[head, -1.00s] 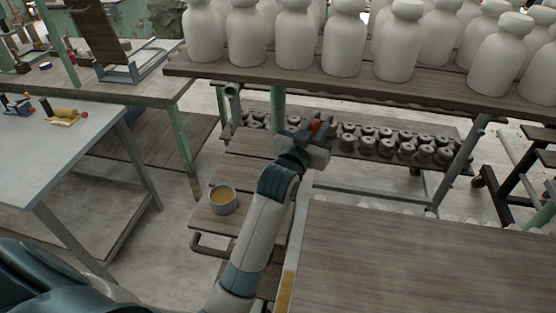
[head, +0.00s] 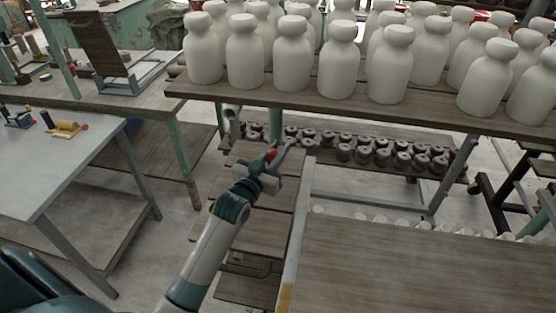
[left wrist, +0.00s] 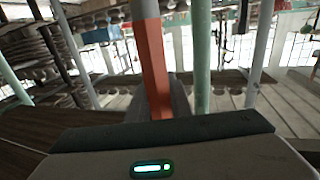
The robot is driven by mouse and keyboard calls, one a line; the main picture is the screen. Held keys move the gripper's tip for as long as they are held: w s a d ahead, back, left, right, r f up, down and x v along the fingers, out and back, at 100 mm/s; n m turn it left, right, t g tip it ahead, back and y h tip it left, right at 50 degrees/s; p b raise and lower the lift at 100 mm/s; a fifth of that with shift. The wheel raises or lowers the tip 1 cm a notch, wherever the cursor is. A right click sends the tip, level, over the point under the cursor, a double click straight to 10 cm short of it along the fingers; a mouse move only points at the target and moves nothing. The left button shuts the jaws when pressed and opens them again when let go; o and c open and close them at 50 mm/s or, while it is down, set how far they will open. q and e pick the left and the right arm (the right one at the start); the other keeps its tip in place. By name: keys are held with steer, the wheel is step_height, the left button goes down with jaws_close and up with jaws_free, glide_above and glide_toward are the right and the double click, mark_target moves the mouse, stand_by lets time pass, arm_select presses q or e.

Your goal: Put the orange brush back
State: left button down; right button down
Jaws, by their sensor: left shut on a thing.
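My left gripper (head: 273,162) is shut on the orange brush (head: 271,154), above the narrow slatted wooden surface. Only a small orange-red part of the brush shows in the head view. In the left wrist view the orange brush (left wrist: 154,65) is a long straight orange-red bar rising up from the jaws. Its bristles cannot be made out. My right gripper is not in view.
A wooden table (head: 410,265) fills the lower right. White bottles (head: 245,55) crowd the bench (head: 300,97) behind; dark spool-like pieces (head: 365,155) lie on its lower shelf.

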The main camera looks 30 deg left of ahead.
arm_select(q)
step_height(320, 180, down, 4)
steer(key=shift+p, duration=0.7)
steer(key=c, duration=1.6)
jaws_free()
steer(key=shift+f, duration=0.1)
steer(key=shift+s, duration=0.1)
